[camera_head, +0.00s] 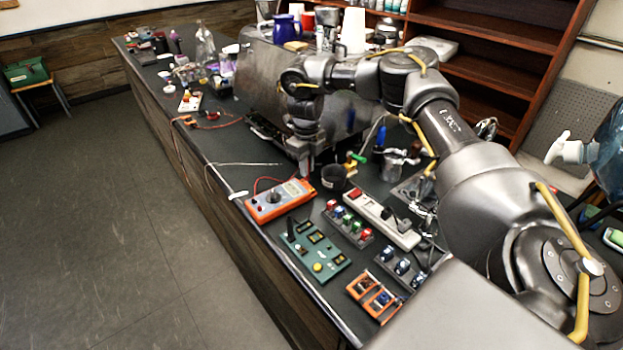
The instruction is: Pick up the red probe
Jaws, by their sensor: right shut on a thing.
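My right gripper (306,168) points down over the counter, between the steel brewer and the orange multimeter (278,201). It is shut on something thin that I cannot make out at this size. A red lead (262,181) arcs up from the multimeter, left of the gripper. Another red-orange lead (222,124) lies farther back along the counter edge, with a small red piece (212,115) near it. I cannot tell whether that piece is the red probe; no probe is clearly visible at the fingertips. My left gripper is out of view.
The steel brewer (262,75) stands behind the gripper. A dark cup (334,178), a power strip (382,218), a green circuit board (314,250) and orange modules (374,296) crowd the near counter.

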